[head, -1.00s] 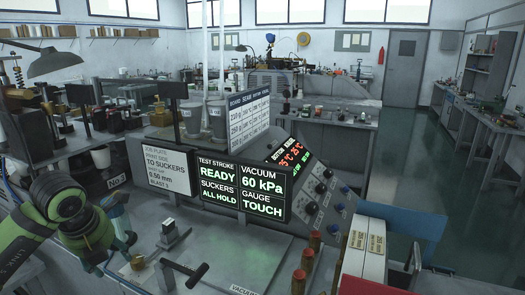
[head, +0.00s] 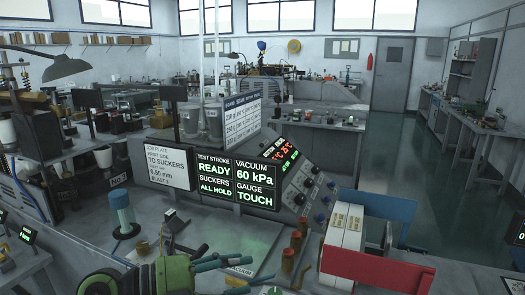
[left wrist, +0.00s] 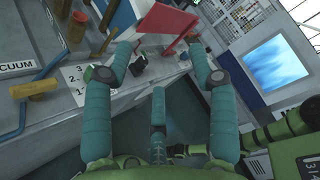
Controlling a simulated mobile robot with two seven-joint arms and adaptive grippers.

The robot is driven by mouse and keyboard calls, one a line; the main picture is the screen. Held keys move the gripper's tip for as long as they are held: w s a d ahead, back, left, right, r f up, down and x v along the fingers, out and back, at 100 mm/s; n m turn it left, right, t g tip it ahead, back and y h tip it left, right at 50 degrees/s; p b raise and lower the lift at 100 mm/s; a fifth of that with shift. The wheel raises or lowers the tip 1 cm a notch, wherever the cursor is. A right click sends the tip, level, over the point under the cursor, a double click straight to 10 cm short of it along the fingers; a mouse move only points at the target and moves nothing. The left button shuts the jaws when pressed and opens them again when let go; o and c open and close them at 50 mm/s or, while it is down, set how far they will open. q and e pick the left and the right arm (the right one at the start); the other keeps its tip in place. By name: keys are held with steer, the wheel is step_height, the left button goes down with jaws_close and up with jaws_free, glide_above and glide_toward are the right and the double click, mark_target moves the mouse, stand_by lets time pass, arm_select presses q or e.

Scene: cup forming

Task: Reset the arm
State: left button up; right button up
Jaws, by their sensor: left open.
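My left gripper (head: 262,268) reaches in low at the bottom of the head view, its green body at left and its teal fingers pointing right over the front of the bench. It is open, with nothing held between the fingers. My right gripper does not show in either view.
A display panel (head: 236,185) and sloped control box stand behind. Copper-coloured posts (head: 288,260), white boxes (head: 343,232) and a red panel (head: 375,269) lie right of the gripper. A blue-topped cylinder (head: 122,212) stands at left. Open floor (head: 400,160) lies at right.

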arm_select(q)
steer(key=w+a+r+n+t+y, duration=0.1)
steer(key=a+r+n+t+y, duration=0.2)
steer(key=n+t, duration=0.6)
steer(key=w+a+r+n+t+y, duration=0.1)
steer(key=a+n+t+y, duration=0.1)
steer(key=a+n+t, duration=0.6)
steer(key=s+a+f+n+g+y, duration=0.1)
steer(key=a+f+n+g+y, duration=0.2)
steer(key=f+n+y, duration=0.35)
steer(key=s+a+f+n+g+y, duration=0.1)
steer(key=a+f+n+g+y, duration=0.2)
steer(key=f+n+y, duration=0.4)
steer(key=s+d+f+n+g+h, duration=0.1)
steer(key=s+f+n+g+h, duration=0.1)
steer(key=s+f+g, duration=0.7)
steer(key=s+d+f+n+g+h, duration=0.15)
steer(key=s+f+g, duration=0.35)
steer(key=s+f, duration=0.85)
step_height(320, 180, down, 23)
steer(key=s, duration=0.3)
steer(key=s+a+f+g, duration=0.2)
steer(key=s+f, duration=1)
steer(key=s, duration=0.2)
steer(key=shift+s+a+f+y, duration=0.3)
steer(key=shift+s+a+f, duration=0.05)
steer(key=shift+s, duration=0.05)
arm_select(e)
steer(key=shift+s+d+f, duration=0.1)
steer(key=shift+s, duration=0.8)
